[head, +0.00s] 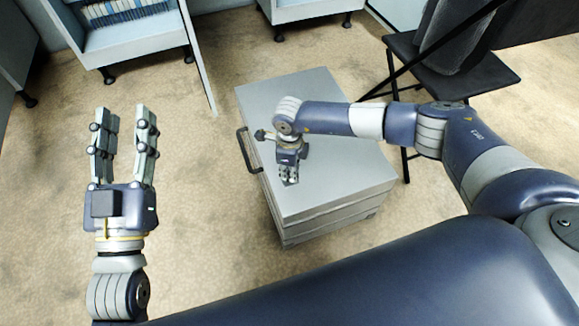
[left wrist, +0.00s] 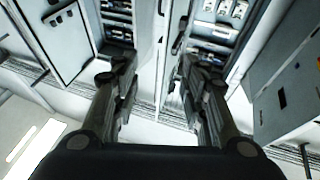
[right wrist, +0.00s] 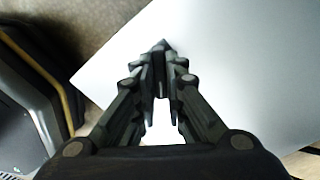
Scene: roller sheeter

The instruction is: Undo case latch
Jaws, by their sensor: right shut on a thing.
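The grey case (head: 335,170) stands on the floor with a flat pale lid and a dark handle (head: 248,150) on its left side. I cannot make out its latch. My right gripper (head: 290,181) is over the lid, pointing down. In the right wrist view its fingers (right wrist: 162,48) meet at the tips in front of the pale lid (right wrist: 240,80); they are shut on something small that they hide. My left gripper (head: 124,115) is raised, empty and open, left of the case and apart from it. Its spread fingers also show in the left wrist view (left wrist: 157,75).
A black folding chair (head: 455,70) stands right of the case, close behind my right arm. Pale shelf units (head: 125,30) line the back. The carpeted floor (head: 200,240) left of the case is clear.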

